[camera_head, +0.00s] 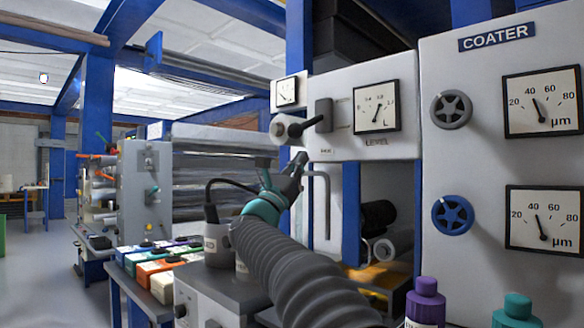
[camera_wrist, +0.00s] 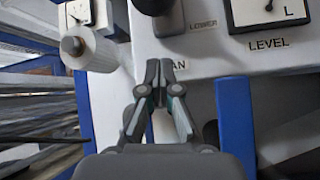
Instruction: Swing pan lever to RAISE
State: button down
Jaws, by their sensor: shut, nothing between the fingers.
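The pan lever (camera_head: 305,125) is a black handle with a rounded end. It sticks out of a dark upright plate (camera_head: 323,108) on the white panel and slopes down to the left in the head view. In the wrist view its dark knob (camera_wrist: 153,5) is cut by the top edge, beside the word LOWER. The word PAN below is partly hidden by my fingers. My gripper (camera_head: 298,160) is just below the lever, apart from it. In the wrist view the fingertips (camera_wrist: 158,68) are together and empty, pointing up at the panel. The RAISE lettering is too small to read.
A LEVEL gauge (camera_head: 377,106) is right of the lever. A pale roller end (camera_head: 279,130) is close on the left; it also shows in the wrist view (camera_wrist: 90,48). A blue post (camera_head: 350,205) stands below the panel. The COATER panel (camera_head: 470,150) is further right.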

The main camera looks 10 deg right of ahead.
aim_at(305, 125)
jog(key=r, duration=0.1)
jog(key=s+r, duration=0.1)
jog(key=r+p, duration=0.1)
jog(key=shift+s+a+r, duration=0.15)
jog(key=shift+a+r, duration=0.2)
jog(key=shift+r, duration=0.05)
